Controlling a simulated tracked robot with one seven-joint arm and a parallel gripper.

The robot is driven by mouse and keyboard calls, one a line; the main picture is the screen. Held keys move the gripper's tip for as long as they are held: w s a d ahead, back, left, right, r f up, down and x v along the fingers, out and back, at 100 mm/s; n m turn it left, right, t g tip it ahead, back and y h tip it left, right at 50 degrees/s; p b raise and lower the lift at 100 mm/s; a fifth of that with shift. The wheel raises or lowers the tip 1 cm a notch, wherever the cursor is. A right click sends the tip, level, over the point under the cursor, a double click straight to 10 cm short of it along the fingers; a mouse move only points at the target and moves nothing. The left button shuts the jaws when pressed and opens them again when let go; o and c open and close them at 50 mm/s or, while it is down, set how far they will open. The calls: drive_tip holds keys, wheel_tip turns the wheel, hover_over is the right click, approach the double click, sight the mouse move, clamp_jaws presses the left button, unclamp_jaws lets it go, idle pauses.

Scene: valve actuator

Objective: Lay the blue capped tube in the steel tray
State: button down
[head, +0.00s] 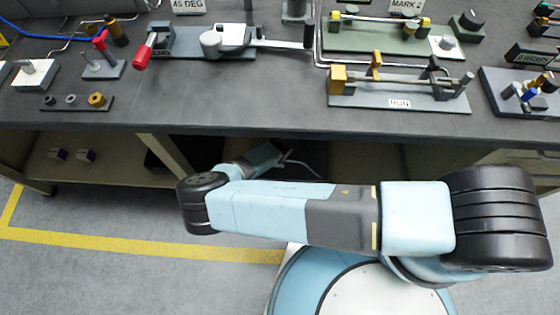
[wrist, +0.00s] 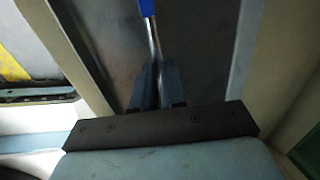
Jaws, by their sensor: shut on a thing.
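In the wrist view my gripper (wrist: 156,80) is shut on a slim tube with a blue cap (wrist: 147,8). The tube's shiny metal-looking shaft (wrist: 155,42) runs up and away from between the two fingers, with the blue end farthest out. Its lower end is hidden between the fingers. In the head view my arm reaches under the front edge of the bench, and I cannot make out the gripper's tips or the tube there. I cannot pick out the steel tray for certain in either view.
The bench top (head: 240,105) overhangs my arm. Below it are a beige upright (head: 170,160) and a shelf with small dark blocks (head: 86,155). In the wrist view, pale panels (wrist: 285,70) flank a dark grey surface (wrist: 200,45). A red-handled lever (head: 145,52) stands on the bench.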

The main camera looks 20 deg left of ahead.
drive_tip(key=shift+w+a+f, duration=0.25)
drive_tip(key=shift+w+f, duration=0.55)
drive_tip(key=shift+f, duration=0.2)
drive_tip(key=shift+s+x, duration=0.15)
drive_tip(key=shift+x, duration=0.55)
drive_tip(key=shift+s+x, duration=0.15)
drive_tip(key=shift+x, duration=0.5)
drive_tip(key=shift+d+f, duration=0.1)
drive_tip(key=c, duration=1.2)
unclamp_jaws()
drive_tip(key=shift+s+f, duration=0.1)
drive_tip(key=shift+s, duration=0.05)
drive_tip(key=v, duration=1.2)
